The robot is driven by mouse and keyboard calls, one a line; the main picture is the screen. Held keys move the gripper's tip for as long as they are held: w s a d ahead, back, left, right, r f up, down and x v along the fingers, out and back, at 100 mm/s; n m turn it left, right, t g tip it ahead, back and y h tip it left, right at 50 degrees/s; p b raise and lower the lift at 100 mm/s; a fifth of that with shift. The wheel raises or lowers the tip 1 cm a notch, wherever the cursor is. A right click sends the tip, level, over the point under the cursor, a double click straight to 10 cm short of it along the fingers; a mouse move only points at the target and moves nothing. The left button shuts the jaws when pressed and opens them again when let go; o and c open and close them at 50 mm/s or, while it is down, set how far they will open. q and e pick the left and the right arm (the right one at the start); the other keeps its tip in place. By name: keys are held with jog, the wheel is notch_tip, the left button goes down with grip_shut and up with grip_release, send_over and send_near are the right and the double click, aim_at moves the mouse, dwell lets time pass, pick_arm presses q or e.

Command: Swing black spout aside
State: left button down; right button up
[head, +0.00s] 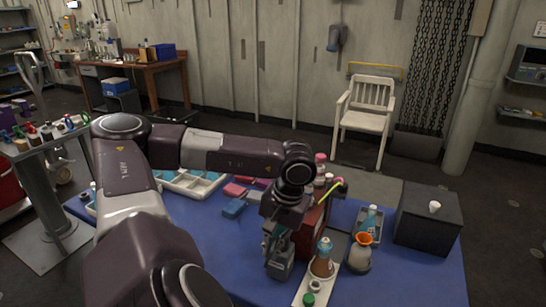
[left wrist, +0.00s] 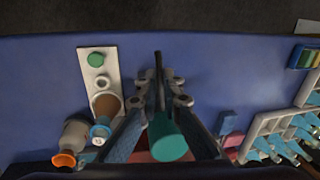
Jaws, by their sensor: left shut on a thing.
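In the left wrist view a thin black spout (left wrist: 157,68) stands between the fingers of my left gripper (left wrist: 162,92), and the fingers are closed in on it. My left gripper also shows in the head view (head: 279,262), low over the blue table, in front of a red body (head: 311,229). A teal cylinder (left wrist: 169,139) lies between the finger bases in the wrist view, with a red surface (left wrist: 145,157) behind it. The spout is hidden by the gripper in the head view. My right gripper is not in view.
Beside the gripper, a pale strip (head: 306,285) holds a blue-capped bottle (head: 322,258) and a green cap. An orange-rimmed vessel (head: 360,254) and a dark box (head: 428,217) stand to the right. A white compartment tray (head: 183,184) lies behind. The blue table's front right is clear.

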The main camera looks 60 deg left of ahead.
pick_arm(q)
jog(key=shift+s+a+m, duration=0.15)
jog(key=shift+a+m, duration=0.1)
jog(key=shift+m, duration=0.05)
dwell(0.4)
jog(key=c, duration=2.4)
grip_release()
jog(key=r, duration=0.5)
jog(key=w+d+r, duration=0.1)
jog(key=r, duration=0.1)
jog(key=shift+r, duration=0.2)
